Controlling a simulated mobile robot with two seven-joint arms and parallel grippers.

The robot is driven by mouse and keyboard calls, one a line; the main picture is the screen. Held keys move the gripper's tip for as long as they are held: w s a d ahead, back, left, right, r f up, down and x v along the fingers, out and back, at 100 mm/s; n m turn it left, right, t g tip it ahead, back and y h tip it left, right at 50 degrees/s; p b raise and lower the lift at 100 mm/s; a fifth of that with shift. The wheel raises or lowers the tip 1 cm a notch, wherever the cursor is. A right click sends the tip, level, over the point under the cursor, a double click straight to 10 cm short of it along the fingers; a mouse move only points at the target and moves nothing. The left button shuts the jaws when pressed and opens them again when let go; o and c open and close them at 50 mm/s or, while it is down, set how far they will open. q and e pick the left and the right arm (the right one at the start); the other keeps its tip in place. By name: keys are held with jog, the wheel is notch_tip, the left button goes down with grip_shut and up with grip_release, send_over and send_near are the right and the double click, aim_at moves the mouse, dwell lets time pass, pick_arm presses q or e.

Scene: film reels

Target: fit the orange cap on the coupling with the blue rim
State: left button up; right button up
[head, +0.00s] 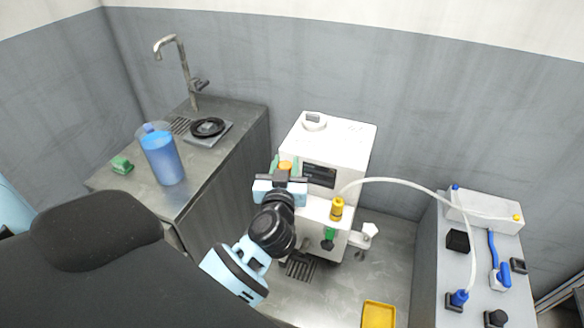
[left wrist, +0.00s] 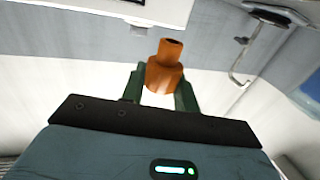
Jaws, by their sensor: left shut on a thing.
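The orange cap (left wrist: 165,70) is a stepped cylinder with a narrower end. My left gripper (left wrist: 160,86) is shut on it, with a dark green finger on each side. In the head view the left gripper (head: 285,170) is in front of the left part of the white machine (head: 345,138), and only a small part of the cap (head: 285,165) shows. I cannot make out a coupling with a blue rim; the gripper and arm cover part of the machine's front. My right gripper is not in view.
A yellow connector (head: 337,208) on the machine's front carries a white hose (head: 400,183) to the right-hand bench (head: 430,270), where blue plugs (head: 459,298) stand. A green fitting (head: 328,238) hangs below. A yellow tray (head: 379,315) is at the bottom. A blue jug (head: 162,158) stands on the left counter.

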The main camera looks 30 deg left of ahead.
aim_at(287, 165)
pick_arm(q)
jog(key=w+f, duration=0.1)
jog(key=w+a+f+n+y, duration=0.1)
jog(key=w+a+f+g+y, duration=0.1)
jog(key=f, duration=0.1)
jog(key=shift+w+a+n+b, duration=0.1)
jog(key=shift+w+n+b, duration=0.2)
jog(key=shift+w+b, duration=0.1)
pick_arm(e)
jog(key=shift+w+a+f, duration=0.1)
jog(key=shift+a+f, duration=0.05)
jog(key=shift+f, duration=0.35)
